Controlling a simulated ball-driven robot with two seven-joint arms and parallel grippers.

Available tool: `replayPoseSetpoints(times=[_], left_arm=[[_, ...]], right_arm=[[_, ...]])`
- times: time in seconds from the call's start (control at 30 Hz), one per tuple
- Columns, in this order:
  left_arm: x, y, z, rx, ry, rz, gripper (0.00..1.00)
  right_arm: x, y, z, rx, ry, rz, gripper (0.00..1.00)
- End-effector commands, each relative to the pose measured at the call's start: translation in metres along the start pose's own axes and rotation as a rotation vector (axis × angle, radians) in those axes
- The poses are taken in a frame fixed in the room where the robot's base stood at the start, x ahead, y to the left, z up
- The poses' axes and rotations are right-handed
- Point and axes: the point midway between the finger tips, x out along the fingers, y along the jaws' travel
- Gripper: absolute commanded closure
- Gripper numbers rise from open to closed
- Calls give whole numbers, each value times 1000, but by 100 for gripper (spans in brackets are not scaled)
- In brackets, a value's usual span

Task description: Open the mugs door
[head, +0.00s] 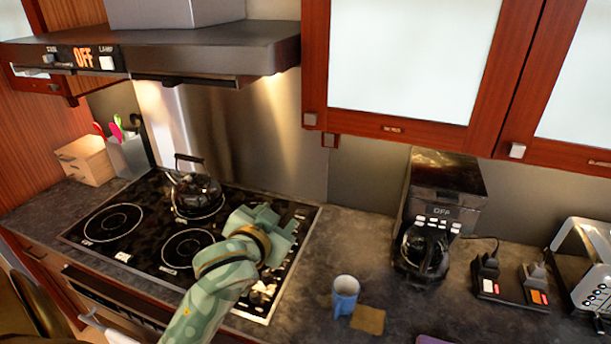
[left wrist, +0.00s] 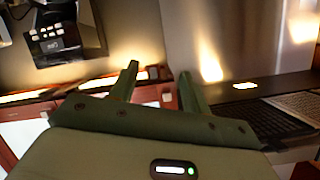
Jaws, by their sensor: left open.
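Two upper cabinet doors with red-brown wooden frames and frosted panes show in the head view, a left door (head: 391,129) and a right door (head: 585,158). Both look shut. Each has a small label on its lower rail, too small to read surely, so I cannot tell which says mugs. Small square grey knobs sit at the lower left corners of the left door (head: 309,119) and right door (head: 517,150). My pale green left gripper (head: 278,222) is over the stove, below and left of the doors, touching neither. Its open, empty fingers show in the left wrist view (left wrist: 158,82). My right gripper is out of view.
The range hood (head: 200,50) juts out left of the cabinet. A kettle (head: 193,192) stands on the stove. A coffee maker (head: 447,183), blue mug (head: 345,297) and toaster (head: 590,255) stand on the counter. The air before the doors looks clear.

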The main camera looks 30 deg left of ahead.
Motion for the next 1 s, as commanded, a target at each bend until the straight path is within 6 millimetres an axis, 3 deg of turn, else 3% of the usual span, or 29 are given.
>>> replayPoseSetpoints(times=[0.03,0.1,0.23,0.43,0.8,1.0], left_arm=[[6,-16,-35,-100,100,-16,53],[8,-33,-73,-227,212,-17,53],[7,-52,-112,-358,329,-7,53],[27,-58,-128,-385,353,-3,53],[114,-65,-158,-381,348,-5,53],[146,-67,-169,-381,349,-4,53]], right_arm=[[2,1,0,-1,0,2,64],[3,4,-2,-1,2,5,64],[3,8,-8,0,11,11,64],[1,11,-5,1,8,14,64],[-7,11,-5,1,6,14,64],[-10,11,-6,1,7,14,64]])
